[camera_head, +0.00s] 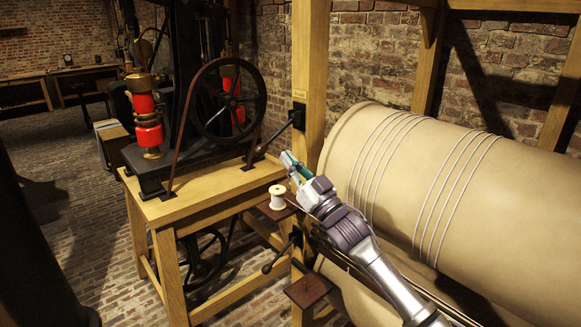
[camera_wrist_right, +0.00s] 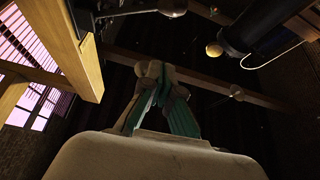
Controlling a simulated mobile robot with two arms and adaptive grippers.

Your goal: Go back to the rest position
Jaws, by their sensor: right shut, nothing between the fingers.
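My right gripper (camera_head: 290,163) reaches in from the lower right in the head view. Its fingers are shut and empty, beside a wooden post and to the left of a large cream roll. In the right wrist view the closed green-padded fingers (camera_wrist_right: 165,112) show against the dark ceiling. A white spool (camera_head: 277,197) stands on a small dark shelf just below and left of the gripper, apart from it. My left gripper is not in view.
The large cream roll (camera_head: 455,190) with cord bands fills the right side. A wooden post (camera_head: 310,70) rises behind the gripper. A wooden table (camera_head: 205,195) bears a machine with a black wheel (camera_head: 227,101) and red parts. Brick floor (camera_head: 75,195) is open at left.

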